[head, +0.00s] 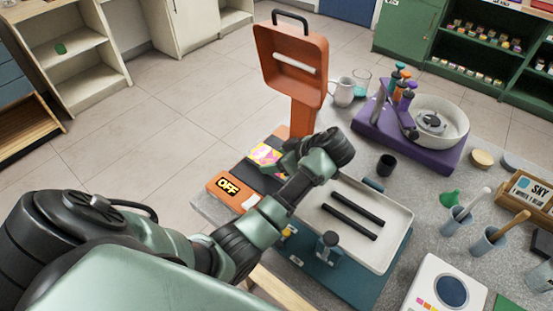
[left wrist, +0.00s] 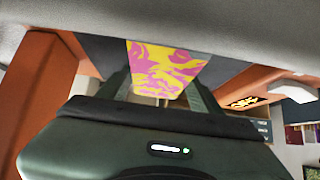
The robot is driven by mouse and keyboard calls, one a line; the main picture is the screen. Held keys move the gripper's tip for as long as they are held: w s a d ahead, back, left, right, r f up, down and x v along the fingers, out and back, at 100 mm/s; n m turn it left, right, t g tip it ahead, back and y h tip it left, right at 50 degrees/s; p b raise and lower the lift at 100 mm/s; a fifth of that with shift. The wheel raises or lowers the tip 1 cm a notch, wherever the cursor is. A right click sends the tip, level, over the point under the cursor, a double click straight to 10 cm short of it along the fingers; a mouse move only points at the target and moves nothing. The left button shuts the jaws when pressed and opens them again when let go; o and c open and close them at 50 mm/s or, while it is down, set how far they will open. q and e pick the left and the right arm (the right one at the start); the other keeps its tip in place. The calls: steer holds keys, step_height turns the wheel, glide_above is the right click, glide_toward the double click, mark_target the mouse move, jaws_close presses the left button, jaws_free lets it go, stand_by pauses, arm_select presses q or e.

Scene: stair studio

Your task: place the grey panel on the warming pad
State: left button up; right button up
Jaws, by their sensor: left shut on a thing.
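The fingertip contact is hidden, and I cannot tell whether the panel touches the bed. My right gripper is out of view.
A white tray with two black bars (head: 398,236) on a blue-green base stands right of the arm. Behind it are a small dark cup (head: 387,165), a purple wheel unit (head: 375,130) and a white jug (head: 341,92). The raised lid stands close beyond my gripper.

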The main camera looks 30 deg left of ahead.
arm_select(q)
steer(key=shift+f, duration=0.15)
steer(key=o, duration=1.6)
steer(key=shift+o, duration=0.2)
steer(key=shift+d+r, duration=0.15)
steer(key=shift+r, duration=0.15)
steer(key=b+v, duration=0.1)
steer(key=v, duration=0.5)
steer(key=shift+d+r, duration=0.1)
steer(key=shift+d, duration=0.1)
steer(key=shift+d+r, duration=0.2)
steer(key=shift+r, duration=0.15)
steer(key=shift+s+f, duration=0.1)
